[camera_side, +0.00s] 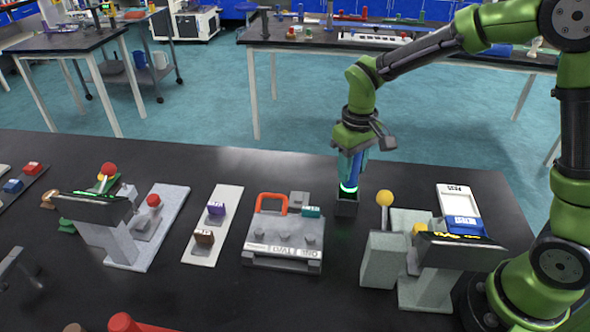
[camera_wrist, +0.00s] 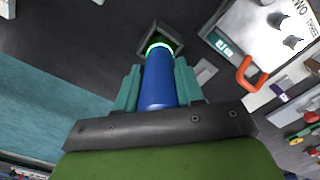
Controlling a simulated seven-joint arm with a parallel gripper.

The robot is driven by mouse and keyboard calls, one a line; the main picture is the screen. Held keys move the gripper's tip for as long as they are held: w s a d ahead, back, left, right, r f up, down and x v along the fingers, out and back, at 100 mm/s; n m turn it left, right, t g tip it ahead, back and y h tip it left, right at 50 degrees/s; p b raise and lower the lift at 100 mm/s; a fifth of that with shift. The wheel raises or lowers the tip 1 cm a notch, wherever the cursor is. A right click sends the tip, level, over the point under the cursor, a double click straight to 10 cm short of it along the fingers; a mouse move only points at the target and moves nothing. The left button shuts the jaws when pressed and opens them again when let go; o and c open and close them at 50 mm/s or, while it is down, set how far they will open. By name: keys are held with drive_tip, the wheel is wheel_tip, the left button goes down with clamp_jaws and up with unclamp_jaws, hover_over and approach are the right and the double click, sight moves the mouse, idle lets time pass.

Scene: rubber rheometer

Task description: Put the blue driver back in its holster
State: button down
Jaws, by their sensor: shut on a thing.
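The blue driver (camera_wrist: 160,80) is upright between the two teal fingers of my gripper (camera_wrist: 158,88), which is shut on it. A glowing green-white ring circles its lower end. The holster (camera_side: 346,205), a dark square open-topped box, stands on the black table directly below the driver. In the side view the driver's lower end meets the holster's mouth, with the ring (camera_side: 348,188) at its rim. In the wrist view the ring lies over the opening of the holster (camera_wrist: 143,40). The driver's tip is hidden, and how deep it sits I cannot tell.
A grey fixture with an orange handle (camera_side: 271,203) stands left of the holster. A grey machine with a yellow knob (camera_side: 385,198) stands to the right. A white strip (camera_side: 213,225) with small blocks lies farther left. The table behind the holster is clear.

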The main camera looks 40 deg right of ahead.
drive_tip(key=shift+f, duration=0.35)
drive_tip(key=c, duration=0.7)
unclamp_jaws()
drive_tip(key=shift+f, duration=0.15)
